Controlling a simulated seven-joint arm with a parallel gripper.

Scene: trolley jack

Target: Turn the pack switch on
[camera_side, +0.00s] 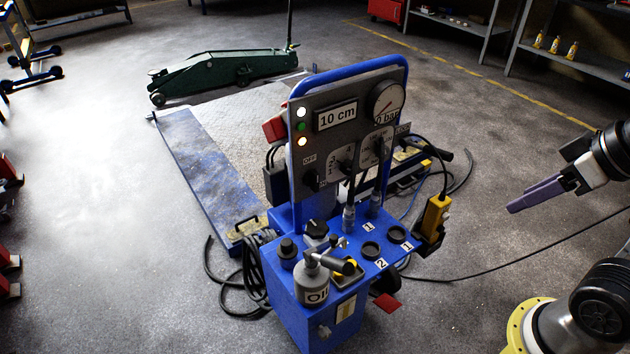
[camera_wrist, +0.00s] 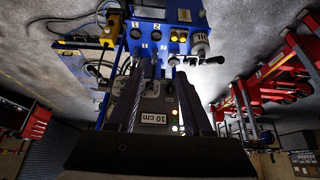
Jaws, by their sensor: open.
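The blue control cart stands in the middle of the side view, with a grey upright panel (camera_side: 325,145). A black rotary switch (camera_side: 311,182) sits low on the panel's left, below an OFF label. I take it to be the pack switch, but its setting is too small to read. Two more switches (camera_side: 345,163) sit to its right. My gripper (camera_side: 514,207) is right of the cart, apart from it, with purple fingers pointing left. In the wrist view my gripper (camera_wrist: 161,72) is open and empty, and the panel shows upside down between and beyond the fingers.
The panel carries a 10 cm display (camera_side: 337,117), a gauge (camera_side: 387,101) and lit lamps (camera_side: 301,127). An oil can (camera_side: 313,286) and levers crowd the cart's top. A yellow pendant (camera_side: 435,215) hangs on its right side. Cables lie on the floor. Space between gripper and cart looks clear.

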